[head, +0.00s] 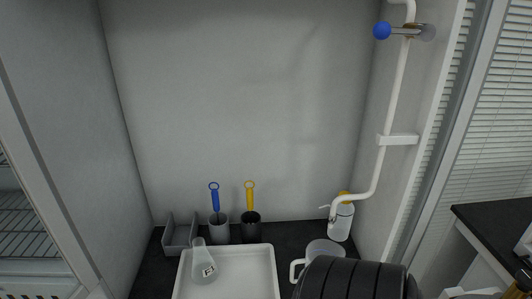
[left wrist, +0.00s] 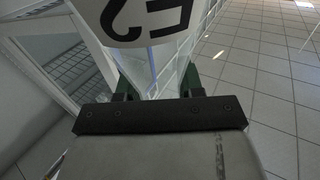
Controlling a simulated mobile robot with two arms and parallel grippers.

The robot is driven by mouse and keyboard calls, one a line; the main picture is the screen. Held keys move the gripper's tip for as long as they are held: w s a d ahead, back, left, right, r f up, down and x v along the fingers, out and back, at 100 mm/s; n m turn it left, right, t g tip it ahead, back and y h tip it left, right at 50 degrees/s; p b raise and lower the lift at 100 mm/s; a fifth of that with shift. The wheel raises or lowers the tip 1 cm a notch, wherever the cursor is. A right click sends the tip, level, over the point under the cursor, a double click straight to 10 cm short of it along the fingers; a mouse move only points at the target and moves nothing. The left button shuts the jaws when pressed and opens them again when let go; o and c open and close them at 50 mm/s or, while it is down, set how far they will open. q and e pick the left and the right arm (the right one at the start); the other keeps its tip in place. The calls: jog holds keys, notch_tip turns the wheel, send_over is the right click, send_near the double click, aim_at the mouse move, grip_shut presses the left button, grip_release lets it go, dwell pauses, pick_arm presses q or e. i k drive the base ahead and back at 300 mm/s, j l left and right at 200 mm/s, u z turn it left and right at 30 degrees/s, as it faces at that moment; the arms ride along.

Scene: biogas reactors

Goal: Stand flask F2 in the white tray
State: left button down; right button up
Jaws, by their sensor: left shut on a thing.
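In the left wrist view, my left gripper (left wrist: 157,86) is shut on flask F2 (left wrist: 146,18), a clear flask whose white label with black characters shows upside down at the top. The flask narrows toward the fingers; much of it lies beyond the frame. Tiled floor shows behind it. In the head view the white tray (head: 262,283) lies on the dark worktop at the bottom centre. Another labelled conical flask (head: 201,258) stands upright in the tray's left part; its label is too small to read surely. Neither gripper shows in the head view.
Behind the tray are a grey bin (head: 180,237), a grey cup with a blue-handled tool (head: 219,231) and a black cup with a yellow-handled one (head: 250,232). A jug (head: 298,271) and white bottle (head: 342,220) stand to the right. The tray's right part is free.

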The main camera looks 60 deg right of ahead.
aim_at(250, 281)
jog(key=k+z, duration=0.2)
jog(key=z, duration=0.2)
jog(key=k+l+z, duration=0.1)
jog(key=z, duration=0.35)
jog(key=k+l+z, duration=0.15)
jog(key=z, duration=0.25)
jog(key=i+j+z, duration=0.2)
jog(key=j+z, duration=0.15)
jog(key=i+j+z, duration=0.15)
jog(key=j+z, duration=0.25)
